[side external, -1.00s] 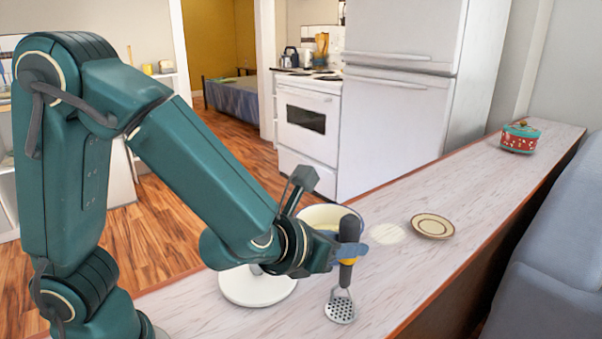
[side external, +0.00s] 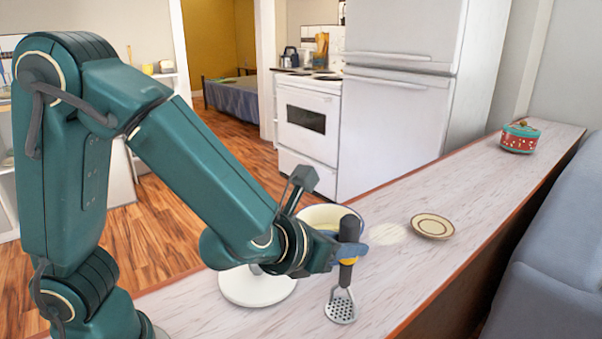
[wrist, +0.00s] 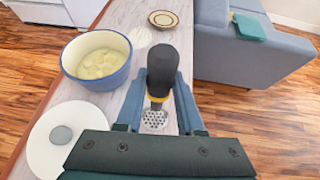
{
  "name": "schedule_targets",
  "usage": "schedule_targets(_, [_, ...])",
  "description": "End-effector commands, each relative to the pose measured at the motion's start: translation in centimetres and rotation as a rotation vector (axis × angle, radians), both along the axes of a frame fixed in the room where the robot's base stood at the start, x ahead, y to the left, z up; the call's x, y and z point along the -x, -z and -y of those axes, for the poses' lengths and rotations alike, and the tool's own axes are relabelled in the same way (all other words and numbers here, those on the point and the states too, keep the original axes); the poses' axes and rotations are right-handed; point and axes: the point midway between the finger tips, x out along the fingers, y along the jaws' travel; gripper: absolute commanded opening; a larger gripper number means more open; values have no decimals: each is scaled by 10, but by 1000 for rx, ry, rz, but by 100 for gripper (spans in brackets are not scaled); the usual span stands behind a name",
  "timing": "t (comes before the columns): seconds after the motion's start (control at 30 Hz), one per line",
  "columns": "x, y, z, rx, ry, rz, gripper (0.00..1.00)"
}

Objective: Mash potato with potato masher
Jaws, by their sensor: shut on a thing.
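My gripper (side external: 345,252) is shut on the dark handle of the potato masher (side external: 341,306). The masher hangs upright with its perforated metal head down, close to or on the counter; I cannot tell if it touches. In the wrist view the masher (wrist: 163,75) stands between my two fingers. The pot (wrist: 97,60), blue outside and cream inside, holds pale potato pieces (wrist: 100,63) and sits left of the masher. In the side view the pot (side external: 322,214) is partly hidden behind my gripper.
A white lid (wrist: 62,135) with a grey knob lies on the counter near the pot. A small brown-rimmed plate (side external: 432,227) lies farther along the counter (side external: 480,215). A red and teal pot (side external: 519,137) stands at the far end. A blue sofa (side external: 550,240) borders the right side.

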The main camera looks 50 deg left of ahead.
Motion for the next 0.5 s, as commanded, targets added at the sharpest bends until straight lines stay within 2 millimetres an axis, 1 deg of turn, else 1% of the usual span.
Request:
schedule_targets(0.37, [0, -1, 0, 1, 0, 1, 0])
schedule_targets(0.5, [0, -6, 0, 2, -2, 3, 0])
